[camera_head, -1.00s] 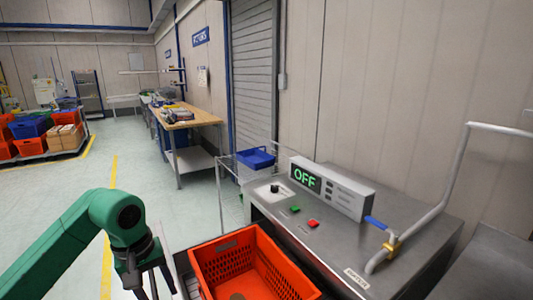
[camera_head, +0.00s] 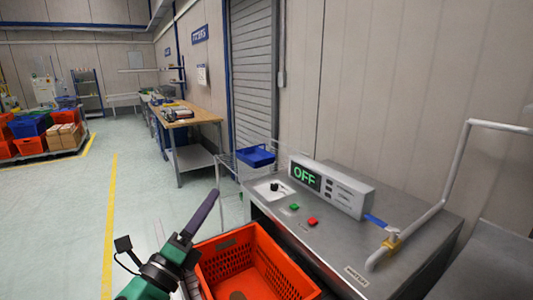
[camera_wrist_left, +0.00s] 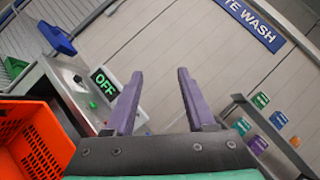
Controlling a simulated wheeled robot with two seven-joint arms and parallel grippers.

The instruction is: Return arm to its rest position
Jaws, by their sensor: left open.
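My left gripper (camera_head: 210,205) shows at the bottom left of centre in the head view, its purple fingers tilted up and to the right. In the left wrist view the two purple fingers (camera_wrist_left: 158,85) stand well apart with nothing between them. In the head view the gripper is just left of the orange tote (camera_head: 222,264) and above its rim level in the picture. Whether it touches the tote cannot be told. My right gripper is not in view.
A steel counter (camera_head: 345,255) carries a control panel reading OFF (camera_head: 335,188), a green button (camera_head: 294,207), a red button (camera_head: 313,222) and a bent pipe (camera_head: 440,200). A blue tray (camera_head: 256,156) sits behind. Open floor lies left.

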